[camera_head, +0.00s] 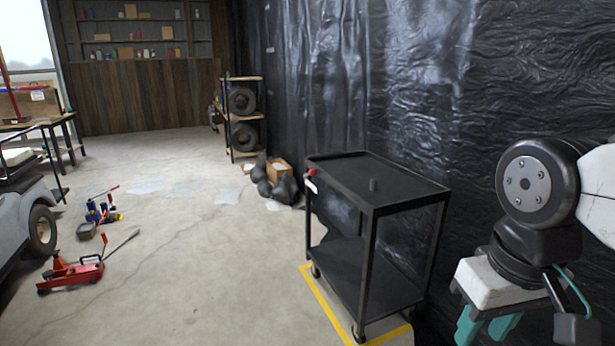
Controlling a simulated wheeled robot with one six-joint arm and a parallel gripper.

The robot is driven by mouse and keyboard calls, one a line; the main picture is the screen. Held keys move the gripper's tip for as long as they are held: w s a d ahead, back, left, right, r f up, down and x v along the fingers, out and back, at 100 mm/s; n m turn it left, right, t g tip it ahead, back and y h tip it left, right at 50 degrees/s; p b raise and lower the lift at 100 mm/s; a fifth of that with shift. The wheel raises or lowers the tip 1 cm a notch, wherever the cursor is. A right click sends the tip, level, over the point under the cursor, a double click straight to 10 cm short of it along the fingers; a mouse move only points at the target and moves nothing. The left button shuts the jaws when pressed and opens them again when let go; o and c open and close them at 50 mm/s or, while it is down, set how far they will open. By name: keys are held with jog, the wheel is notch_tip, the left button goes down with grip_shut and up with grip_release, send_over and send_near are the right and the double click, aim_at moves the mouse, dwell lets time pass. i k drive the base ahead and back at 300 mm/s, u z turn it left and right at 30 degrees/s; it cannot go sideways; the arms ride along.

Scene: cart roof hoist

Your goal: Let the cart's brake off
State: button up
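A black two-shelf cart (340,255) stands on casters in the middle right. A small red part (311,172), possibly the brake handle, sits at the left corner of its top, with a white tag below it. I cannot tell its brake setting.
Yellow floor tape (325,306) borders the cart. Black plastic sheeting (410,90) hangs close behind it. Dark bags (275,185) and a tire rack (243,120) stand farther back. A red floor jack (75,273) lies left, near a vehicle (20,225). The floor between is clear.

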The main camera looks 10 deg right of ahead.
aim_at(311, 172)
jog(key=u, duration=0.25)
jog(key=i, duration=2.75)
jog(key=z, duration=0.15)
